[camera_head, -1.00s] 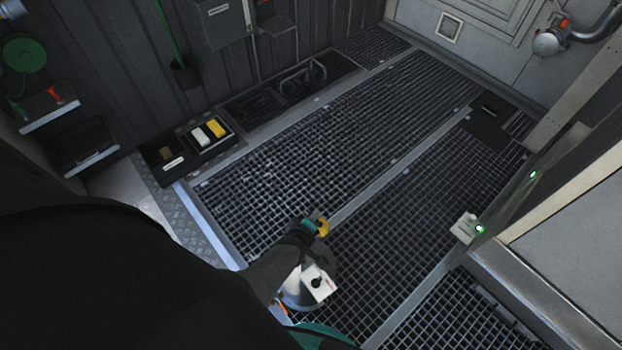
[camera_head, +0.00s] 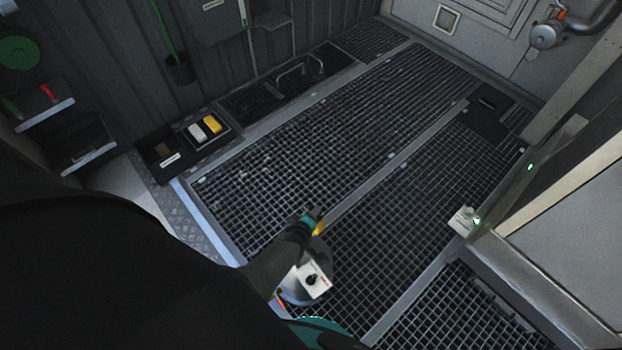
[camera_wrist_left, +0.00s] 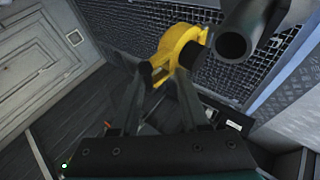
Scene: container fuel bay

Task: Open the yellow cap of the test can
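The yellow cap (camera_head: 319,228) shows at the end of my left arm in the head view, partly hidden by my left gripper (camera_head: 310,218). In the left wrist view, the yellow cap (camera_wrist_left: 180,48) lies just beyond and between the fingertips of my left gripper (camera_wrist_left: 162,75). The fingers are apart; I cannot tell whether they touch the cap. A dark tube with a round open mouth (camera_wrist_left: 233,45) is beside the cap, to its right. The test can (camera_head: 296,291) appears silvery beneath my forearm, mostly hidden, with a white plate (camera_head: 313,281) beside it. My right gripper is not in view.
Open floor grating (camera_head: 330,130) spreads beyond the gripper. A dark tray (camera_head: 205,140) with white and yellow items stands by the left wall. A pipe fitting (camera_head: 546,35) is on the far wall.

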